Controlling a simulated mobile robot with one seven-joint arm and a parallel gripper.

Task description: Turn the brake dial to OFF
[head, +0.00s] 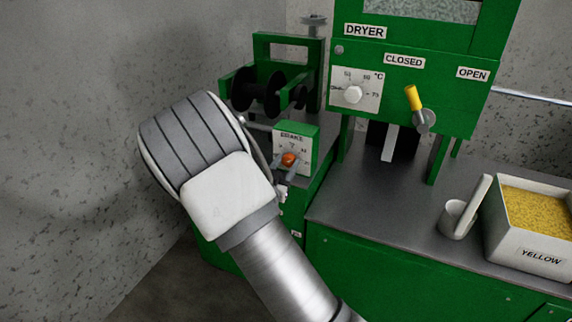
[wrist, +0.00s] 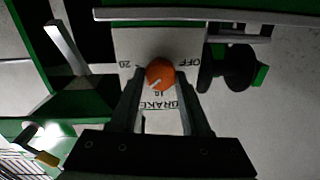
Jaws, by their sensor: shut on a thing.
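The orange brake dial (wrist: 160,71) sits on a white plate (wrist: 190,42) that shows upside down in the wrist view. The plate reads BRAKE, with OFF at upper right and 20 at left. The dial's white mark points to lower left, on the side away from OFF. My gripper (wrist: 161,84) is shut on the dial, one finger on each side. In the head view the dial (head: 289,158) is on the green brake box, with my gripper (head: 287,170) at it from the front. The fingers partly cover the plate's lower part.
Black spools (head: 258,94) on a green frame stand behind the brake box. The green dryer (head: 410,70), with a white knob (head: 353,94) and yellow-handled lever (head: 412,98), stands to the right. A box of yellow pellets (head: 527,254) and a scoop (head: 458,217) are on the grey counter.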

